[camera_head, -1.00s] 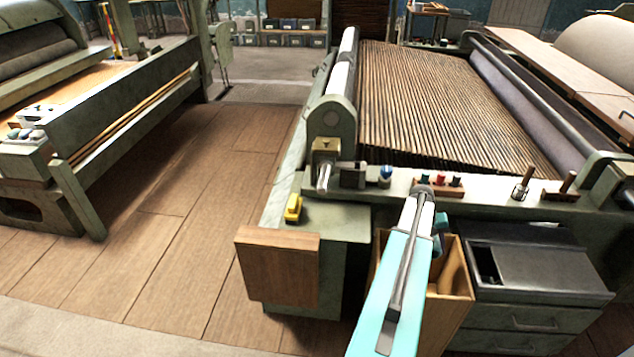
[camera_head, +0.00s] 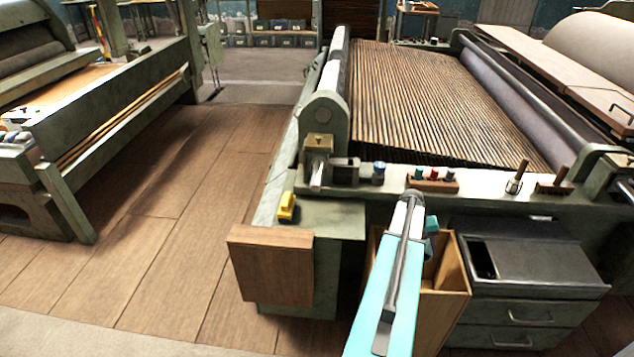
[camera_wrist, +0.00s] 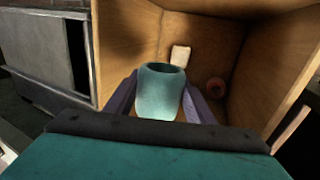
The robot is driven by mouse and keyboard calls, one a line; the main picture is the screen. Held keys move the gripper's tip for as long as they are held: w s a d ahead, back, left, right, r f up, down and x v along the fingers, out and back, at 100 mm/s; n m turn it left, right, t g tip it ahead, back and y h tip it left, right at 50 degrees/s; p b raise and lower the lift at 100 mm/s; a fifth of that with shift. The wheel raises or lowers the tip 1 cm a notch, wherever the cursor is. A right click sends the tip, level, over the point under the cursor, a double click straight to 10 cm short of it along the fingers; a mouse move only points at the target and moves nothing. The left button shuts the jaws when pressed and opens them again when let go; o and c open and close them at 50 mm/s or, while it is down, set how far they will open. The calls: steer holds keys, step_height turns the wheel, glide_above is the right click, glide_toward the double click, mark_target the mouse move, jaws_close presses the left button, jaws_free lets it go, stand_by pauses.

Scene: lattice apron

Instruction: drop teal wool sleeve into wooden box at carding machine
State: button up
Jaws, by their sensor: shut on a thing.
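The teal wool sleeve (camera_wrist: 161,94) is a short teal cylinder with an open round top. My gripper (camera_wrist: 158,103) is shut on it, one purple-grey finger on each side. In the wrist view the sleeve is in front of the inside of the wooden box (camera_wrist: 128,45). How far it is above the box floor I cannot tell. In the head view the open box (camera_head: 455,270) stands at the front of the carding machine (camera_head: 490,195), partly behind my arm.
Inside the box are a pale block (camera_wrist: 180,55) and a small reddish round thing (camera_wrist: 216,88). A dark drawer cabinet (camera_head: 535,265) stands right of the box. A wooden block (camera_head: 270,265) and yellow item (camera_head: 287,207) are to the left. The plank floor further left is clear.

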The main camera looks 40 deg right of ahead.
steer(key=shift+f+b, duration=0.35)
steer(key=shift+f, duration=0.65)
steer(key=o, duration=0.9)
steer(key=shift+r, duration=0.15)
steer(key=v, duration=1.3)
steer(key=shift+r+b, duration=0.25)
steer(key=shift+b, duration=0.1)
steer(key=shift+s, duration=0.1)
